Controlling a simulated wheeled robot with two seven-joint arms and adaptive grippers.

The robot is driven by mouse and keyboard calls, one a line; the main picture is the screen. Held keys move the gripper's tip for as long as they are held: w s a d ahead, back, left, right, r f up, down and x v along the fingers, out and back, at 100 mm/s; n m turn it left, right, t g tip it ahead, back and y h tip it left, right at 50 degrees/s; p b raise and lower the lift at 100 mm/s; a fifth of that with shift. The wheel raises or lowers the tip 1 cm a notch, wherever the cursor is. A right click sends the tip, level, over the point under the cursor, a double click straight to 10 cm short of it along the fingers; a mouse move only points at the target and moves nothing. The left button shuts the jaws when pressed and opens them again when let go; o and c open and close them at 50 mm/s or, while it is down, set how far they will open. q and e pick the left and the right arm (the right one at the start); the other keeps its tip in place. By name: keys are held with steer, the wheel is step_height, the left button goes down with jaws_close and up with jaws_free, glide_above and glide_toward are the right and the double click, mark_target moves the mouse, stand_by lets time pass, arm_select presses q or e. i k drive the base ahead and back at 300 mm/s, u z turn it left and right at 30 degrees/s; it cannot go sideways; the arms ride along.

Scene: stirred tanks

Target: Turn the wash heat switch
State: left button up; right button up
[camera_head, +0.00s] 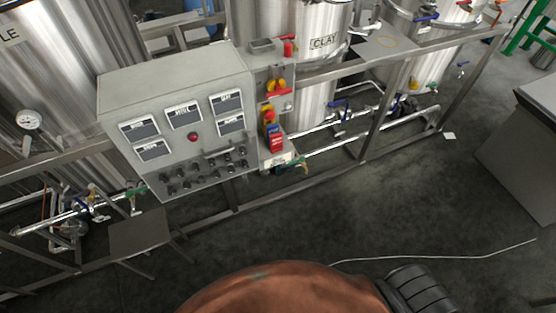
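A grey control box (178,122) is mounted on the metal frame left of the middle. Its sloped front carries several dark display panels, a red round button (193,137) and two rows of small dark switches (203,172) along the lower part. The wash heat switch is presumably one of these, but the labels are too small to read, so I cannot tell which one it is or how it is set. Neither of my grippers is in view, and nothing of mine touches the box.
Red and yellow switches (275,87) sit on a panel right of the box. Steel tanks, one marked CLAY (323,80), stand behind. Metal rails and pipes (340,130) run along the frame. A small plate (139,233) juts out at lower left. The floor (340,215) is open, with a thin cable (440,258).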

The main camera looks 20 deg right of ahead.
mark_target(171, 189)
steer(key=u, duration=0.5)
steer(key=k, duration=1.1)
steer(key=z, duration=0.45)
steer(key=i, duration=0.75)
steer(key=z, duration=0.55)
